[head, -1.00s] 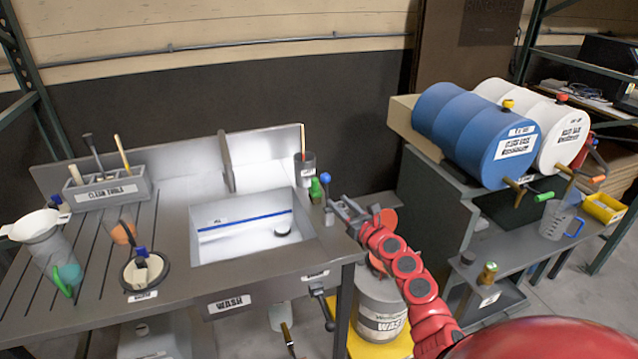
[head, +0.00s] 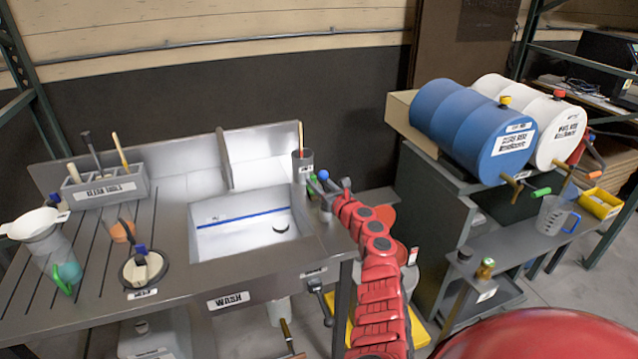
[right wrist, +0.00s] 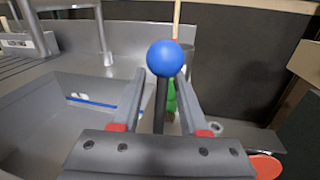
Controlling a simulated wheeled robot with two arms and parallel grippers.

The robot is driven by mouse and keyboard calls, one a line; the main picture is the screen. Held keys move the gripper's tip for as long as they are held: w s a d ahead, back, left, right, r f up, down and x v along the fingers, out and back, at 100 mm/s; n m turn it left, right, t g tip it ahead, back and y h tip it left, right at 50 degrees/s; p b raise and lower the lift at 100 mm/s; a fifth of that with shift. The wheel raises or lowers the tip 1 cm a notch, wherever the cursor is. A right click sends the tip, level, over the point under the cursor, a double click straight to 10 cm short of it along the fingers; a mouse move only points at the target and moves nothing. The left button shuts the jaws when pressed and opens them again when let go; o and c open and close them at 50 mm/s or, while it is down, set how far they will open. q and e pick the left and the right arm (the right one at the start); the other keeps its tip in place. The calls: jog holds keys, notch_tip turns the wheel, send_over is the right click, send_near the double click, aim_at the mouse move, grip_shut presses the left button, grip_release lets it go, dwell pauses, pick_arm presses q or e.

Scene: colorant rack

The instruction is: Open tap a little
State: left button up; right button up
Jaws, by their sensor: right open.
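A tap lever with a blue ball knob (head: 323,174) stands at the right edge of the wash sink (head: 243,222). In the right wrist view the blue knob (right wrist: 171,57) tops a black stem (right wrist: 161,105). My right gripper (right wrist: 158,85) is open, with one finger on each side of the stem. The knob shows above and between the fingertips; I cannot tell whether either finger touches the stem. In the head view my right gripper (head: 328,192) partly hides the tap's base. A green part (right wrist: 172,96) shows behind the stem. My left gripper is not in view.
A grey cup (head: 303,166) stands behind the tap. A tool holder (head: 105,188), funnel (head: 33,224) and brush pot (head: 146,270) stand on the left of the bench. A blue drum (head: 470,130) and white drum (head: 560,130) with taps lie on the right rack.

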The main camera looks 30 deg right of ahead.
grip_shut()
jog(key=shift+r, duration=0.1)
dwell(1.3)
